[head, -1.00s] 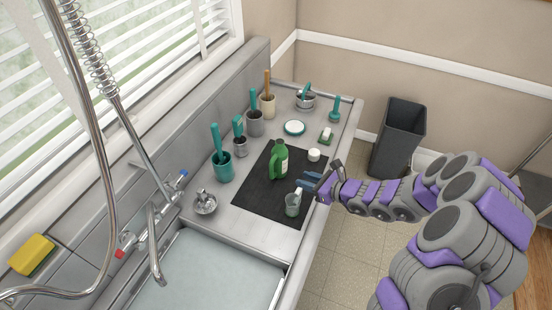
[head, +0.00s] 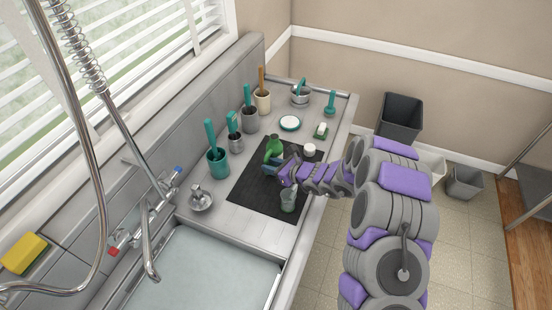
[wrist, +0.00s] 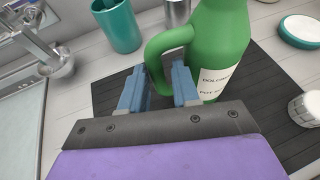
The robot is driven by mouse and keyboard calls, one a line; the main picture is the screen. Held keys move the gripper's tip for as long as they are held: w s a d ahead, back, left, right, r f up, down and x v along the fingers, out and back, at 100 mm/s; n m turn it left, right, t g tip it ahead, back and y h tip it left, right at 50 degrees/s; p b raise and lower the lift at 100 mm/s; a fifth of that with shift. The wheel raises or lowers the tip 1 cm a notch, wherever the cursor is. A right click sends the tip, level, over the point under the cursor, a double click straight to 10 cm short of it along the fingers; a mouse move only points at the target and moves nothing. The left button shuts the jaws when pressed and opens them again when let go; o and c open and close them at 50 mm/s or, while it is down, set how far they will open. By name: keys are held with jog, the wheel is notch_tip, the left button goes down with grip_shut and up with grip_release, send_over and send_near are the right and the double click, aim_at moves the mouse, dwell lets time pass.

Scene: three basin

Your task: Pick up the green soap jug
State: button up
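The green soap jug (head: 274,147) stands upright on the black mat (head: 248,191) and is partly hidden by my gripper in the head view. In the wrist view the jug (wrist: 222,40) shows a white label and a loop handle on its left side. My gripper (head: 273,168) is at the jug's near side. In the wrist view my gripper's two blue fingers (wrist: 160,82) are apart, with the lower part of the handle between or just beyond their tips. I cannot tell whether they touch it.
A grey-green cup (head: 288,200) stands on the mat close below my arm. A white jar (head: 309,149) is right of the jug. The sink basin (head: 205,275) is at front left.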

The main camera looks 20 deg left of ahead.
jog(key=x, duration=0.5)
jog(key=shift+s+r, duration=0.1)
jog(key=shift+s, duration=0.1)
jog(key=shift+d+r, duration=0.2)
jog(key=shift+d, duration=0.3)
jog(key=shift+c, duration=1.2)
jog(key=c, duration=0.3)
jog(key=shift+a, duration=0.2)
grip_shut()
jog(key=shift+a, duration=0.1)
jog(key=shift+f, duration=0.1)
